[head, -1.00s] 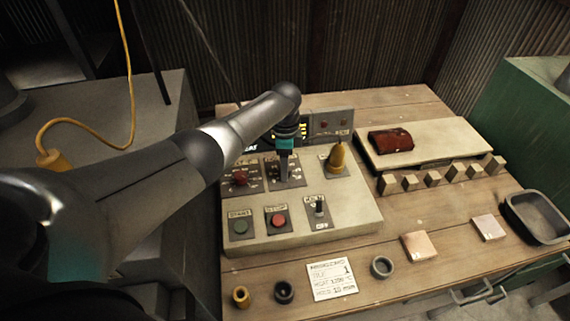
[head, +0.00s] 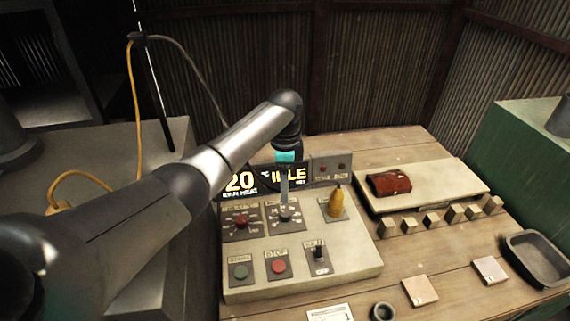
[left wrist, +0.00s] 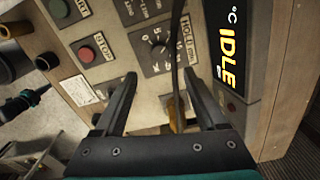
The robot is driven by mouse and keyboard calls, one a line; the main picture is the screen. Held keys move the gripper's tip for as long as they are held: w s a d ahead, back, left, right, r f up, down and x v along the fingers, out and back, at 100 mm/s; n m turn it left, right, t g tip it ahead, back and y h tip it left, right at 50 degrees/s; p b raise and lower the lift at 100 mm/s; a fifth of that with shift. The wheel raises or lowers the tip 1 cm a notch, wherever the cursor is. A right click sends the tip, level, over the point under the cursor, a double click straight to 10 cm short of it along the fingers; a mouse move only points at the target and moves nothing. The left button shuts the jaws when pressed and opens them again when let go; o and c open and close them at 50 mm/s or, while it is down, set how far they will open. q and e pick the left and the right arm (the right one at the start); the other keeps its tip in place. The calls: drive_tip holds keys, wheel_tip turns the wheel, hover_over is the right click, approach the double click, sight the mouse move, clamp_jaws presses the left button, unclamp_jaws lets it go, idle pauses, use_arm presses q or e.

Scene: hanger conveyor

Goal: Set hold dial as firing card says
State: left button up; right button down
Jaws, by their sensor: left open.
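The hold dial (head: 286,213) is a dark knob on a black plate in the panel's upper middle row. In the left wrist view the dial (left wrist: 158,48) shows with its HOLD label and a ring of marks; I cannot read its setting. My left gripper (head: 284,195) is over the dial in the head view. In the left wrist view the left gripper (left wrist: 160,77) is open, its two fingers apart with nothing between them. The firing card (head: 330,313) is cut off at the bottom edge. A dark, teal-banded part (left wrist: 28,100), perhaps my right gripper, is at the left.
The panel (head: 340,262) also has a red-knobbed dial (head: 241,221), a yellow cone-shaped handle (head: 337,203), green (head: 240,271) and red (head: 279,266) buttons and a toggle (head: 319,252). The display (head: 240,184) reads 20 and IDLE. Tiles and a grey tray (head: 538,257) lie right.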

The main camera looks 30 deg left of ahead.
use_arm(q)
wheel_tip(320, 180, up, 5)
drive_tip(key=shift+r, duration=0.15)
idle(0.6)
